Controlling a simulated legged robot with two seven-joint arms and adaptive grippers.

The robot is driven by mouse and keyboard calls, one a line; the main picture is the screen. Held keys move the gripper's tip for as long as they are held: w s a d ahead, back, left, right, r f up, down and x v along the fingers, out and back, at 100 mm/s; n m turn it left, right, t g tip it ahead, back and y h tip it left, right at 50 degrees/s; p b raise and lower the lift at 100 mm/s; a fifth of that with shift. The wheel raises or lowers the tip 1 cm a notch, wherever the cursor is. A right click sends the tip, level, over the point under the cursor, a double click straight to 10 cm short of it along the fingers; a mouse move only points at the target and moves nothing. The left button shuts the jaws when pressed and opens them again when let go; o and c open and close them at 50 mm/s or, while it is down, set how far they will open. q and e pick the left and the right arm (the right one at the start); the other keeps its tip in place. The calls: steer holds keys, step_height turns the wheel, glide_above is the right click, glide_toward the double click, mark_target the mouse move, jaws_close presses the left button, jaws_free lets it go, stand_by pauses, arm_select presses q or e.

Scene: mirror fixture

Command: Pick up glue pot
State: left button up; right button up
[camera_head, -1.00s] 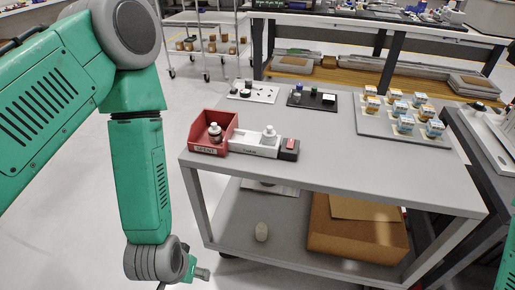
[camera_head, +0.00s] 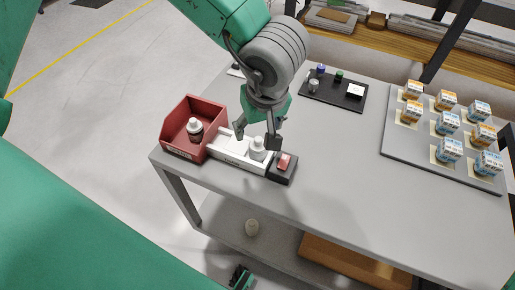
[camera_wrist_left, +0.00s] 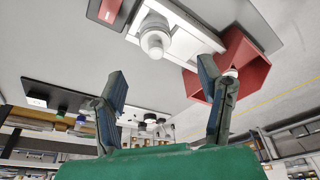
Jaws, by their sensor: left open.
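A white bottle (camera_head: 258,150) stands upright on a white fixture (camera_head: 225,150) on the cart top. A second bottle (camera_head: 195,130), with a white cap and dark body, stands in a red bin (camera_head: 169,147). The frames do not show which bottle is the glue pot. My left gripper (camera_head: 256,137) is open and empty above the white fixture, with its fingers close around or just above the white bottle. In the left wrist view the white bottle (camera_wrist_left: 153,40) lies beyond and between the open fingers (camera_wrist_left: 164,80).
A dark block with a red top (camera_head: 285,162) sits at the fixture's right end. A black tray (camera_head: 335,95) with small items lies behind. A grey tray (camera_head: 400,150) with several small cartons is at right. The cart's middle is clear.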

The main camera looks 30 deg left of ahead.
mark_target(260, 141)
arm_select(q)
steer(key=f, duration=0.1)
steer(key=w+f, duration=0.1)
steer(key=f, duration=0.1)
steer(key=shift+d, duration=0.1)
steer(key=shift+f, duration=0.4)
steer(key=b+x, duration=0.1)
steer(key=x, duration=0.3)
steer(key=shift+s+a+f, duration=0.1)
steer(key=shift+a+f, duration=0.1)
steer(key=shift+f, duration=0.15)
steer(key=shift+a+f, duration=0.15)
steer(key=shift+f, duration=0.05)
steer(key=shift+c, duration=1.2)
steer(key=shift+d+r, duration=0.1)
steer(key=shift+d, duration=0.2)
jaws_close()
arm_select(e)
steer(key=shift+w+d+f, duration=0.1)
steer(key=shift+d+f, duration=0.05)
steer(key=shift+f, duration=0.35)
steer(key=shift+w+d+f, duration=0.1)
steer(key=shift+d+f, duration=0.05)
steer(key=shift+f, duration=0.35)
